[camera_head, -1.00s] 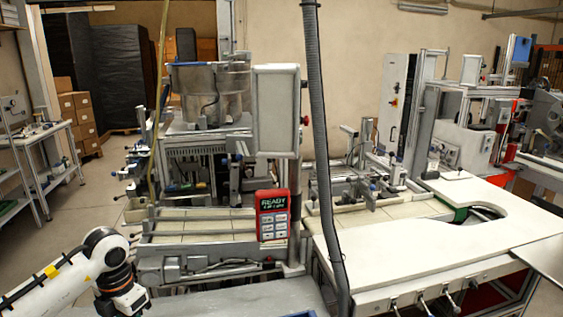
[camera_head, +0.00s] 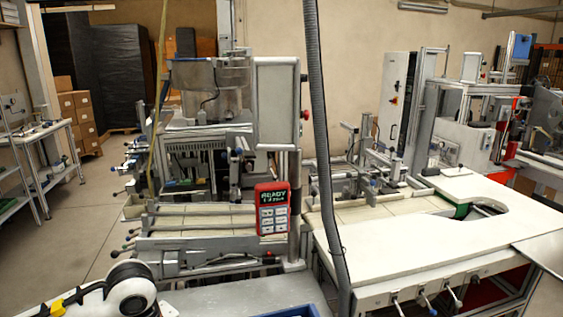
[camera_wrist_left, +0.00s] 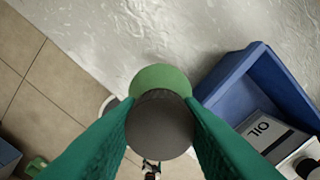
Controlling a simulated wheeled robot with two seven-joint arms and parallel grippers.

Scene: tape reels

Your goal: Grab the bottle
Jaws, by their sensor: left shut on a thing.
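The bottle (camera_wrist_left: 160,78) is seen from above in the left wrist view, with a round dark grey top and a green part showing past it. My left gripper (camera_wrist_left: 160,112) has its two green fingers shut on it, one on each side of the dark top. Most of the bottle's body is hidden. In the head view, only my left arm shows at the lower left, and neither the bottle nor my left gripper is visible. My right gripper is in neither view.
A blue crate (camera_wrist_left: 233,78) stands right of the bottle on a grey metal surface (camera_wrist_left: 130,30) and holds a container marked OIL (camera_wrist_left: 265,130). The crate's edge also shows at the bottom of the head view (camera_head: 290,312). A tiled floor lies at left in the wrist view.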

